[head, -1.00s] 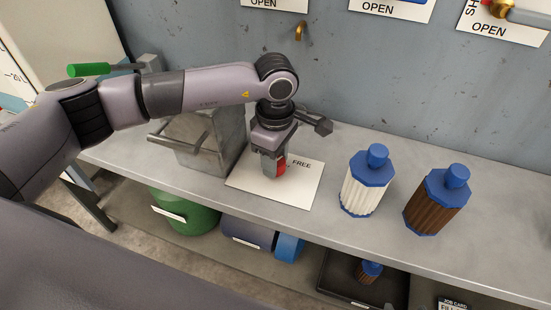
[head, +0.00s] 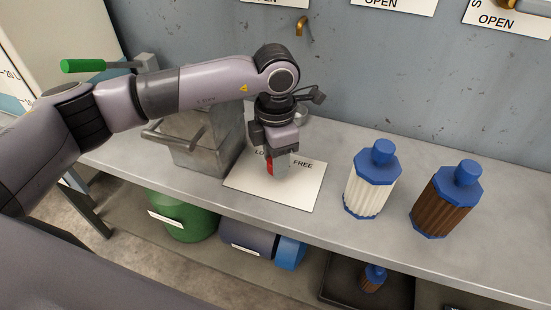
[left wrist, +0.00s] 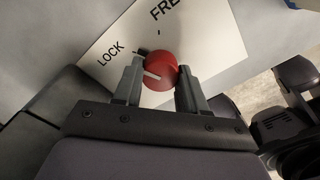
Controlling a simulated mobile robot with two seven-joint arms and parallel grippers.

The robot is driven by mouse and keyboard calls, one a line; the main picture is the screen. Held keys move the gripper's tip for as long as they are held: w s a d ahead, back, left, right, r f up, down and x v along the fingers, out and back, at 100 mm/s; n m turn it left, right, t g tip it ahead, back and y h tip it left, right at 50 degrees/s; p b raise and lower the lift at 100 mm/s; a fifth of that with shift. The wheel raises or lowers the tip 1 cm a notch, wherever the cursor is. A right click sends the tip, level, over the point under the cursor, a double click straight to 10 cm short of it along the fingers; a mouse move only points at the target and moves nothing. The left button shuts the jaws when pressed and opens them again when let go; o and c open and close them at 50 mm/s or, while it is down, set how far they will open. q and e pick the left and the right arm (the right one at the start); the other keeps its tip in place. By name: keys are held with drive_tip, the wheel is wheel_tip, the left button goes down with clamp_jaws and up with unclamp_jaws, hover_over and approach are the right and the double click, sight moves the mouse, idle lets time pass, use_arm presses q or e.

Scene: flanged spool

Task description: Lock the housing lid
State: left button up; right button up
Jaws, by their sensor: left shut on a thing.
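A red knob (left wrist: 159,72) sits on a white plate (left wrist: 215,55) marked LOCK and FREE. In the left wrist view a pale line on the knob points left, roughly to the LOCK side. In the head view the plate (head: 300,190) lies on the bench, and only a sliver of the knob (head: 269,165) shows beside my fingers. My left gripper (left wrist: 157,85) points down with one finger on each side of the knob, shut on it. It also shows in the head view (head: 279,172). No right gripper shows.
A grey metal box (head: 215,150) with a bar handle stands just left of the plate. Two blue-capped filters, one white (head: 370,188) and one brown (head: 445,205), stand to the right. A green-handled lever (head: 85,66) is at the back left. A hook (head: 300,25) is on the wall.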

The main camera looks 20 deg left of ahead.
use_arm(q)
drive_tip(key=shift+n, duration=0.8)
drive_tip(key=o, duration=1.1)
drive_tip(key=shift+c, duration=0.2)
drive_tip(key=shift+r, duration=3.6)
drive_tip(key=shift+s, duration=0.1)
